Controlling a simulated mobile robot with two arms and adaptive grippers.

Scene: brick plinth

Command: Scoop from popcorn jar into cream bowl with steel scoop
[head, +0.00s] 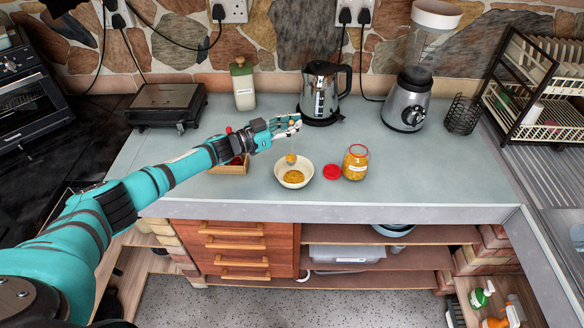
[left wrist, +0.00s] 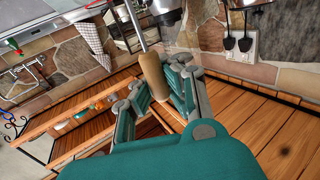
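The cream bowl (head: 281,178) stands near the counter's front with yellow popcorn kernels in its bottom. The popcorn jar (head: 355,165) is open, upright and holds yellow kernels, to the right of the bowl. My left gripper (head: 287,124) is shut on the steel scoop's wooden handle, behind and above the bowl. The handle (left wrist: 153,76) shows between the fingers in the left wrist view. The scoop (head: 291,158) hangs steeply, with its head over the bowl's far side. The head looks orange-yellow; I cannot tell how much it holds. My right gripper is in neither view.
A red lid (head: 332,172) lies flat between bowl and jar. A wooden box (head: 230,169) with red items sits left of the bowl, under my arm. A kettle (head: 322,95), a blender (head: 407,100) and a cream bottle (head: 243,87) stand behind. The counter right of the jar is clear.

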